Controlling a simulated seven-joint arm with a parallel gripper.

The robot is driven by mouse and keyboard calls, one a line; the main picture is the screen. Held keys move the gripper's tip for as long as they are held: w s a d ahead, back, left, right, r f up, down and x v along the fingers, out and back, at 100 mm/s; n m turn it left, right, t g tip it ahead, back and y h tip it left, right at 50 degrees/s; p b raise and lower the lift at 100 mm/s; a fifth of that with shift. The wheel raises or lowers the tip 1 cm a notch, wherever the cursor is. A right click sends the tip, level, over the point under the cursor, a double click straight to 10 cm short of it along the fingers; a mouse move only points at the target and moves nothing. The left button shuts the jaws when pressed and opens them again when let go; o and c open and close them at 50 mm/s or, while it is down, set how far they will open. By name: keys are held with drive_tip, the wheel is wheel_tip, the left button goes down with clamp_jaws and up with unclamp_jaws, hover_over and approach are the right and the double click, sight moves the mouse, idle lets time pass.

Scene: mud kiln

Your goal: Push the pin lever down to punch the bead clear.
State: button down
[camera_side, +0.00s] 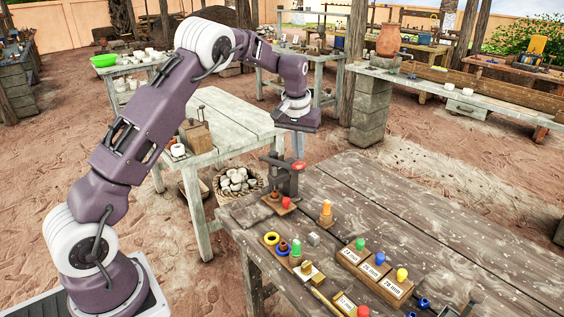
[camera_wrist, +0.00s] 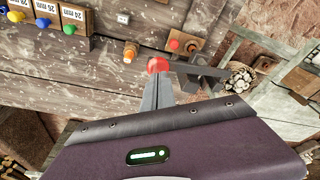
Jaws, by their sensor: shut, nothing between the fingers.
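The dark metal pin press (camera_side: 284,179) stands at the far left corner of the wooden table. Its lever (camera_side: 277,160) ends in a red knob (camera_side: 299,166) and looks raised, about level. The lever (camera_wrist: 197,69) and red knob (camera_wrist: 158,65) also show in the wrist view. My gripper (camera_side: 298,157) is shut and empty, pointing down just above the knob. In the wrist view my fingertips (camera_wrist: 158,78) overlap the knob's edge; I cannot tell whether they touch. I cannot make out the bead under the pin.
A small wooden block with a red knob (camera_side: 287,202) sits before the press. An orange-topped peg (camera_side: 326,212), rings (camera_side: 271,238) and labelled blocks with coloured knobs (camera_side: 374,266) stand nearer. A basket of pale stones (camera_side: 237,183) is beyond the table's left edge.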

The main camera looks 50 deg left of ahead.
drive_tip(key=shift+f, duration=0.1)
wheel_tip(320, 180, down, 10)
drive_tip(key=shift+f, duration=0.15)
idle(2.2)
drive_tip(key=shift+r, duration=7.25)
